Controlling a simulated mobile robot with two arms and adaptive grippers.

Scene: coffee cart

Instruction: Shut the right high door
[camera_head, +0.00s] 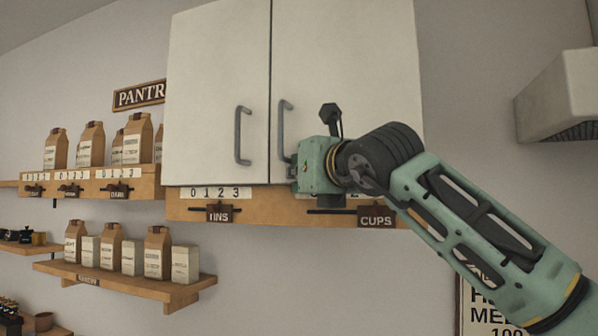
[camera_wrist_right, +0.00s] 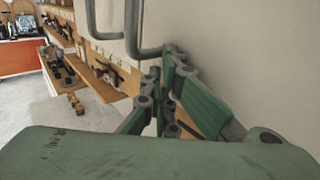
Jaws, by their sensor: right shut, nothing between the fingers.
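The right high door (camera_head: 345,75) is a white cabinet door with a grey bar handle (camera_head: 286,130) near its left edge. It looks flush with the left door (camera_head: 218,95), with a thin dark seam between them. My right gripper (camera_head: 292,168) is at the lower left of the right door, close to the lower end of its handle. In the right wrist view the gripper fingers (camera_wrist_right: 170,85) are together and empty, close to the door face and the handles (camera_wrist_right: 150,45). Whether the fingertips touch the door is hard to tell. My left gripper is in neither view.
A wooden ledge (camera_head: 260,208) with number strips and "TINS" and "CUPS" labels runs under the cabinet. Shelves with paper bags (camera_head: 90,145) are at left. A metal hood (camera_head: 560,95) juts from the right.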

